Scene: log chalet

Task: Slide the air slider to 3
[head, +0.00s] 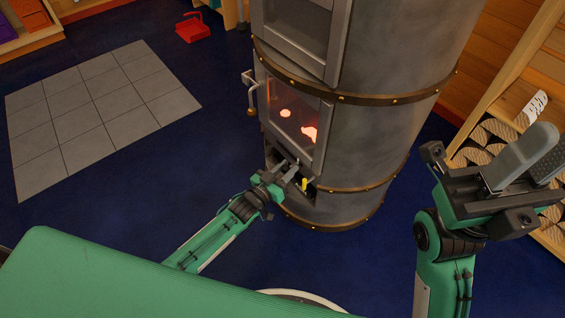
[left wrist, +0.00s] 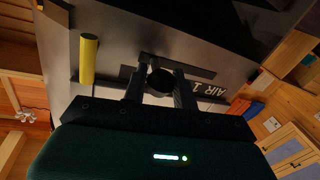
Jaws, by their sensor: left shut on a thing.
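The grey cylindrical stove (head: 385,110) stands upright in the head view, with a glass firebox door (head: 300,122) and glowing embers behind it. Below the door is the air slider, where my left gripper (head: 289,170) reaches the stove front. In the left wrist view its fingers (left wrist: 160,88) are shut around a dark round knob (left wrist: 160,80) on the slider's slot. My right gripper (head: 532,168) is raised at the right, open and empty, away from the stove.
A yellow handle (head: 304,185) sticks out beside my left gripper, and also shows in the left wrist view (left wrist: 89,58). A door handle (head: 251,95) juts from the stove's left. A log rack (head: 490,135) stands right. Blue floor and grey tiles (head: 95,110) lie clear at left.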

